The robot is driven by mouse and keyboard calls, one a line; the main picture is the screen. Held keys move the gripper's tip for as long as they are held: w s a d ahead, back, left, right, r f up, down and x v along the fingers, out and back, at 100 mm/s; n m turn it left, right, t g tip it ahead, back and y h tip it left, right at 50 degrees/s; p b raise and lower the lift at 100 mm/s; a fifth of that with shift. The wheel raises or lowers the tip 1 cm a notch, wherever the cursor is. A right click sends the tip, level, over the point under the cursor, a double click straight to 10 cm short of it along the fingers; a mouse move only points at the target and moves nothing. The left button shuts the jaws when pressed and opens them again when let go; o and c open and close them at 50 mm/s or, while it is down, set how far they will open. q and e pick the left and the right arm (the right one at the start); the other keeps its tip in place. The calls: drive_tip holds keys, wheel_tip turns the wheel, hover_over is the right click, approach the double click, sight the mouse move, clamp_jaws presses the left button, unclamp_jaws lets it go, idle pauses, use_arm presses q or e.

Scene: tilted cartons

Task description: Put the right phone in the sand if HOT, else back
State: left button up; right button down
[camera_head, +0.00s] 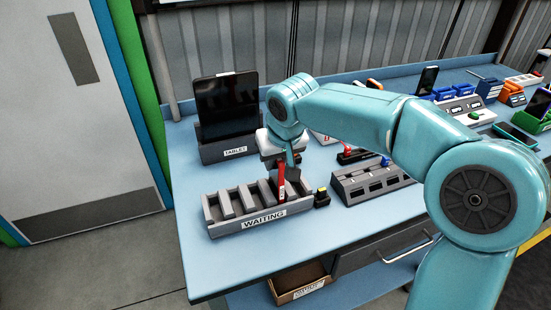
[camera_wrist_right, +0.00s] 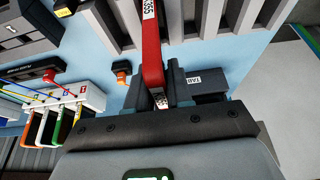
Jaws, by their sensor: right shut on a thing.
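My right gripper (camera_head: 281,163) points down over the right end of the grey WAITING rack (camera_head: 225,228). It is shut on a thin red phone (camera_head: 282,184) that stands on edge. In the wrist view the red phone (camera_wrist_right: 151,48) runs up from between the dark fingers (camera_wrist_right: 158,98), with white printed labels on it. Its far end overlaps the rack slots (camera_wrist_right: 200,20); I cannot tell whether it sits in a slot or just above. No HOT reading on it can be made out. I cannot make out any sand. My left gripper is not in view.
A tablet (camera_head: 226,98) stands in a holder behind the rack. A small black block with a yellow top (camera_head: 322,196) is right of the rack. A grey slotted unit (camera_head: 371,183) stands further right. A cardboard box (camera_head: 300,283) is below the blue bench (camera_head: 204,272).

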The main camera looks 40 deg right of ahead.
drive_tip(key=c, duration=0.9)
unclamp_jaws()
drive_tip(key=shift+c, duration=0.2)
drive_tip(key=p+v, duration=0.1)
drive_tip(key=v, duration=1.5)
drive_tip(key=shift+r+p, duration=0.2)
drive_tip(key=shift+p, duration=0.15)
drive_tip(key=shift+d+r, duration=0.1)
wheel_tip(320, 180, up, 7)
drive_tip(key=p, duration=0.7)
